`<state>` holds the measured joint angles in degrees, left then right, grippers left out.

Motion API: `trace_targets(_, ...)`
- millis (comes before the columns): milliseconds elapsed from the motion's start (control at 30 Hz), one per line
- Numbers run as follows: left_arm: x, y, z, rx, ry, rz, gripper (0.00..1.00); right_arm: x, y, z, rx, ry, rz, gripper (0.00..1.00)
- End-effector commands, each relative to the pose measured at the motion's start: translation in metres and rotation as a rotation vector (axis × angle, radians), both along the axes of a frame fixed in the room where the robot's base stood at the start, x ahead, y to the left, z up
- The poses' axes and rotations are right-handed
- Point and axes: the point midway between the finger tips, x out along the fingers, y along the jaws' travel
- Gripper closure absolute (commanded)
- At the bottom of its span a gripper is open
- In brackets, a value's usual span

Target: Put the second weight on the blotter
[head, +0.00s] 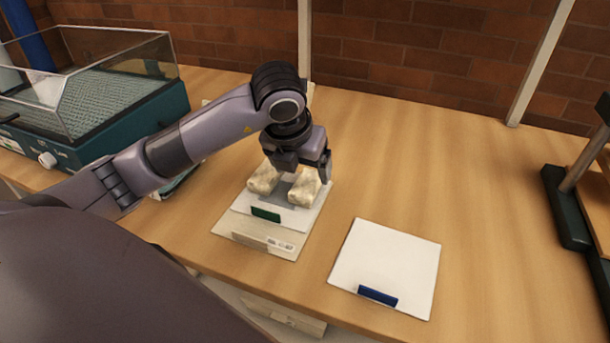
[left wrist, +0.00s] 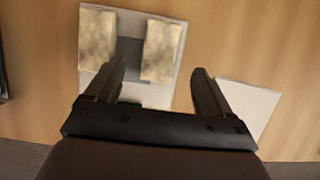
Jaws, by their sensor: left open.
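Two mottled beige block weights, a left one (head: 264,179) and a right one (head: 304,188), lie side by side on a white sheet with a green tab (head: 240,208). A dark grey patch shows between them. A separate white sheet with a blue tab (head: 388,262) lies bare to the right; I cannot tell which sheet is the blotter. My left gripper (head: 305,168) is open at the right weight. In the left wrist view the right weight (left wrist: 162,50) shows between the fingers, the left weight (left wrist: 97,40) outside them. Whether the fingers touch is unclear.
The green-tabbed sheet rests on a cream board or box (head: 235,240) near the table's front edge. A teal machine with a clear cover (head: 100,125) stands at the left. A dark stand (head: 568,215) is at the far right. The table's back right is clear.

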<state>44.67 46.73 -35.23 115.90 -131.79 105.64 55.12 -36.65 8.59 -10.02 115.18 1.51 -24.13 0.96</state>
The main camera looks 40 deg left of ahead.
Motion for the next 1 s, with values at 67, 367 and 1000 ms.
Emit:
trace_targets(67,-0.006,-0.002,0.019,0.000,-0.005,0.000,0.18,0.000,0.000,0.001,0.000,0.001,-0.001,0.57)
trace_targets(367,-0.022,-0.005,0.056,0.001,-0.001,-0.001,0.18,-0.001,0.001,0.003,0.003,0.000,-0.006,0.57)
trace_targets(1000,-0.024,-0.006,0.059,0.001,0.001,0.000,0.18,-0.002,-0.001,0.001,-0.001,0.004,-0.006,0.57)
